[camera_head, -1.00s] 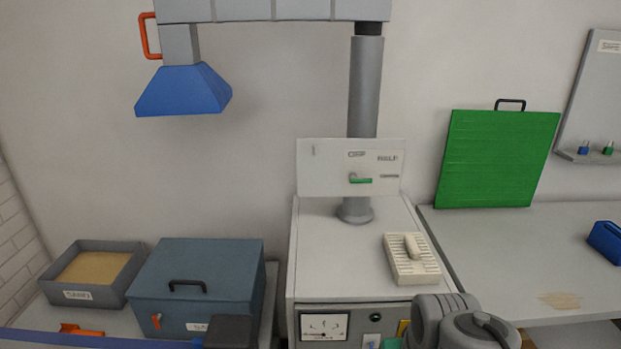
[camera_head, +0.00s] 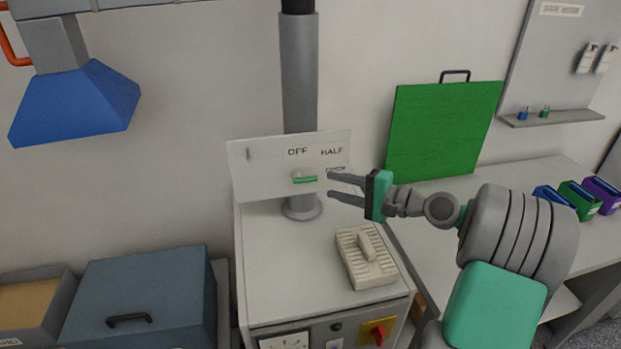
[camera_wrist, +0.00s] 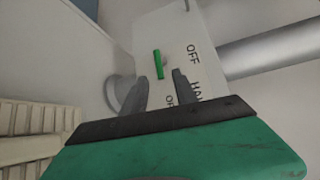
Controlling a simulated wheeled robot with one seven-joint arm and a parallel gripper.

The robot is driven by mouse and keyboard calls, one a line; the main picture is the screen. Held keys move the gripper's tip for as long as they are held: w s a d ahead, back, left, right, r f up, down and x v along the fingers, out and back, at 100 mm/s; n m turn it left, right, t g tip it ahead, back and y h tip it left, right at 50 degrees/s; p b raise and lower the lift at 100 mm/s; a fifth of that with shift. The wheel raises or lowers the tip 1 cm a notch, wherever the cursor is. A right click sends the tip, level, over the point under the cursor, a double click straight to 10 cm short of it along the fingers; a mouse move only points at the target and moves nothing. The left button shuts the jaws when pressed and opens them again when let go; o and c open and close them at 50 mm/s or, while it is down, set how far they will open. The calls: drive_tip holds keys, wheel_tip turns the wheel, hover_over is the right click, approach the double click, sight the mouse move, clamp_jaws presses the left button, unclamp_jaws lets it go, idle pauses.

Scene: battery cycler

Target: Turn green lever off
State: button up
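The green lever (camera_head: 305,180) is a short bar on the white panel (camera_head: 258,172), lying about level in the head view, below the "OFF" lettering. "HALF" is printed to its right. The wrist view also shows the green lever (camera_wrist: 158,64) beyond my fingertips, slightly left of the midline between them. My gripper (camera_head: 330,184) is to the right of the lever with its fingers spread and pointing left at it. The gap between the fingers (camera_wrist: 163,80) looks empty, and the fingers appear apart from the lever. Part of the panel's lettering is hidden behind my fingers.
The panel is at a grey post (camera_head: 299,75) on a white cabinet. A cream ribbed block (camera_head: 366,258) lies on the cabinet top below my gripper. A green board (camera_head: 440,130) leans on the wall at right. A blue-grey box (camera_head: 140,295) stands at left.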

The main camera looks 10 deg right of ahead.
sight(308, 181)
drive_tip(key=b+x, duration=0.6)
drive_tip(key=x, duration=0.1)
drive_tip(key=shift+a, duration=0.4)
drive_tip(key=shift+w+f, duration=0.1)
drive_tip(key=shift+c, duration=0.2)
clamp_jaws()
drive_tip(key=shift+f, duration=0.1)
